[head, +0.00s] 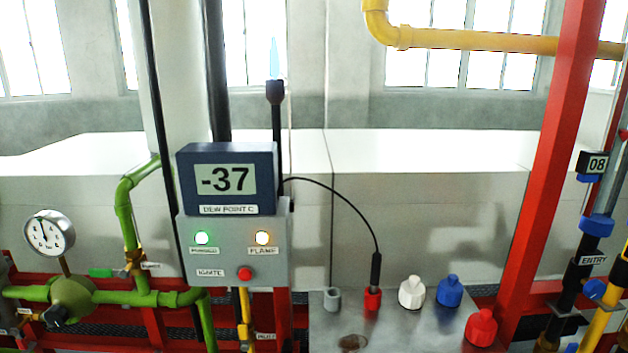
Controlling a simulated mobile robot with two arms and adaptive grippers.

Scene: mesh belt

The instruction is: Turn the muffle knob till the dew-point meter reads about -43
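The dew-point meter (226,179) is a dark blue box at the centre left of the head view, and its display reads -37. It sits on a grey panel (232,268) with a lit green lamp, a lit amber lamp and a red button marked IGNITE. I see no readable muffle label, so I cannot tell which knob is the muffle knob. A dark knob (56,316) sits on the green valve body (72,294) at lower left, with a small unreadable label beside it. Neither of my grippers is in view.
A round pressure gauge (49,233) stands above the green pipe. A steel bench (395,335) holds white, blue and red caps and a black probe in a red socket. A red post (552,150) and blue-fitted pipes marked ENTRY stand at right. A flame tops the burner (276,92).

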